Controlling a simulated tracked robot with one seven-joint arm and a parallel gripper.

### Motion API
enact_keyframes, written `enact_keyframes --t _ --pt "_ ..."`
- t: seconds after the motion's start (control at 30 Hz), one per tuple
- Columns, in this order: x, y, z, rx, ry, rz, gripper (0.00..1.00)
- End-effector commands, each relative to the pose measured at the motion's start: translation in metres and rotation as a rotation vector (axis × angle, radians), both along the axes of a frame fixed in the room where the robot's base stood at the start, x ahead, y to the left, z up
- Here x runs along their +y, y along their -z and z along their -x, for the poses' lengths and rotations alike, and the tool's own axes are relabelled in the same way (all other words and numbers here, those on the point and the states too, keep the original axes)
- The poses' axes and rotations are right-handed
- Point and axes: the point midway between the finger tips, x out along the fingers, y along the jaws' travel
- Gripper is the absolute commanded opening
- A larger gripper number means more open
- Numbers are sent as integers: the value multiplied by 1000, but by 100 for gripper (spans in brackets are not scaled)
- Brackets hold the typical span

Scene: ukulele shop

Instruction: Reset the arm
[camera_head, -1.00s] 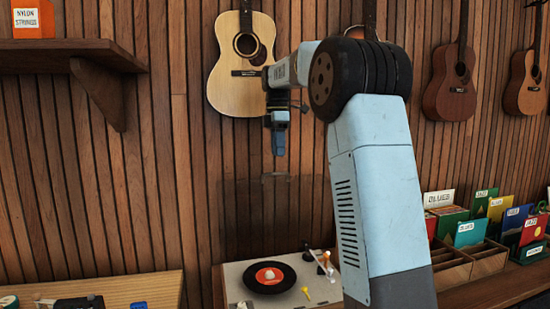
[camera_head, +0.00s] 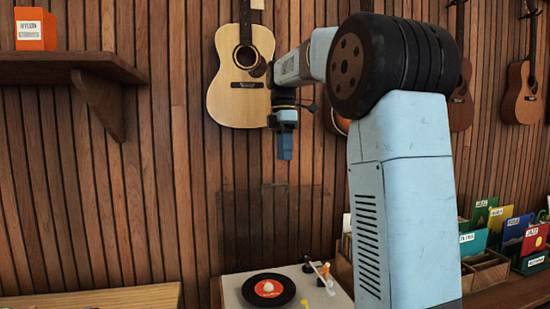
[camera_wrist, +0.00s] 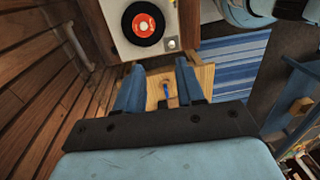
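My gripper (camera_head: 285,146) hangs fingers-down at the end of my raised blue arm, in front of the slatted wall and high above the record player. In the wrist view my gripper (camera_wrist: 160,84) shows two blue fingers spread apart with nothing held between them. A small wooden surface with a little blue item on it shows beyond the gap, well below the fingers. My arm's large dark joint and blue link fill the right middle of the head view and hide part of the wall and counter.
A record player (camera_head: 236,290) with a black disc (camera_head: 268,289) stands below. An acoustic guitar (camera_head: 240,80) hangs behind my gripper. A wooden shelf (camera_head: 60,68) holds an orange box (camera_head: 36,30) at upper left. Record bins (camera_head: 485,272) stand at right. A blue striped rug (camera_wrist: 230,62) lies below.

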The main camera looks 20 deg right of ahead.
Motion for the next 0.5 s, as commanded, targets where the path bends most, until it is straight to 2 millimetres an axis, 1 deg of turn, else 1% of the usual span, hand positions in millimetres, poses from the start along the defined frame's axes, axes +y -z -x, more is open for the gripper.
enact_keyframes --t 0.17,0.27,0.37,0.5 --pt "1 0 2 -3 7 2 38" --pt "4 0 10 -19 46 9 38" --pt "10 2 28 -53 129 20 38" --pt "20 10 62 -119 297 32 38"
